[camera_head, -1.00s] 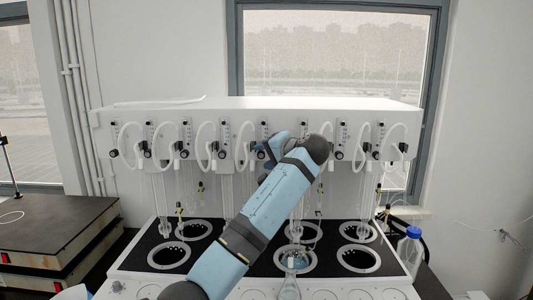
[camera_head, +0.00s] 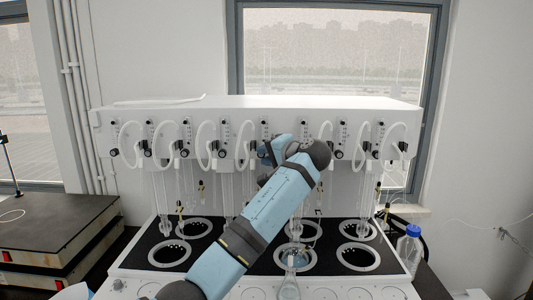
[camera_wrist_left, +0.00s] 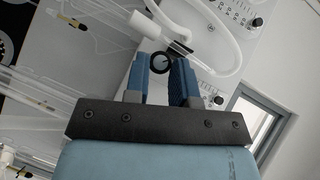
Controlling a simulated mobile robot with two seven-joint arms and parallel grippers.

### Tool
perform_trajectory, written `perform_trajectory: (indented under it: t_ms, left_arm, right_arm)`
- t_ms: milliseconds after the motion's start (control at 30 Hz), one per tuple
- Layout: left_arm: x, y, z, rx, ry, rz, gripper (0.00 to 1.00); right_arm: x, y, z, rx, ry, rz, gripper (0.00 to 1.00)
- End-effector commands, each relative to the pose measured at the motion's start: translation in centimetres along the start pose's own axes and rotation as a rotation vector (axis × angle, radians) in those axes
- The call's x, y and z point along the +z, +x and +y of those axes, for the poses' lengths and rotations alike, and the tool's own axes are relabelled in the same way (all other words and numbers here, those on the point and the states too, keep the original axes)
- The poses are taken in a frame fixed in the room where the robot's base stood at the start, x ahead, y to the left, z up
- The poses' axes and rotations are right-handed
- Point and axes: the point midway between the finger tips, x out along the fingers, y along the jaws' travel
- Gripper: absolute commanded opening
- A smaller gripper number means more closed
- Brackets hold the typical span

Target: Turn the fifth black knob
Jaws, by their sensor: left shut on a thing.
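The white distiller (camera_head: 270,110) carries a row of black knobs along its front panel. Several of them show to the left of my gripper, such as the leftmost knob (camera_head: 113,152), and others to its right, such as one knob (camera_head: 340,154). My left gripper (camera_head: 264,150) is at the middle of the row, at the fifth knob from the left, which it largely hides in the head view. In the left wrist view, the black knob (camera_wrist_left: 162,62) sits between the blue fingertips of my left gripper (camera_wrist_left: 163,72), which is shut on it. My right gripper is not in view.
White looped tubes (camera_head: 207,140) hang beside the knobs, and one passes close to my fingers in the wrist view. Glass tubes hang below. A flask (camera_head: 289,280) stands in front, and a blue-capped bottle (camera_head: 409,250) stands at the right.

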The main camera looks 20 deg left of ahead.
Motion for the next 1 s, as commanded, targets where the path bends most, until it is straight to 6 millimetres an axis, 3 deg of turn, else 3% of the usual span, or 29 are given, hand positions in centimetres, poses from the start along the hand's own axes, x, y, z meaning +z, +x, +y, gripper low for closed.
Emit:
perform_trajectory:
  t_ms: [300,1000]
  left_arm:
    - [0.1,0.1,0.5,-0.192,0.192,-0.001,0.0]
    - [0.3,0.3,1.3,-0.53,0.53,0.001,0.0]
  right_arm:
    - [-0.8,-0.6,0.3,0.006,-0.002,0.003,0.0]
    - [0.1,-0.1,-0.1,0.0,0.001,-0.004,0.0]
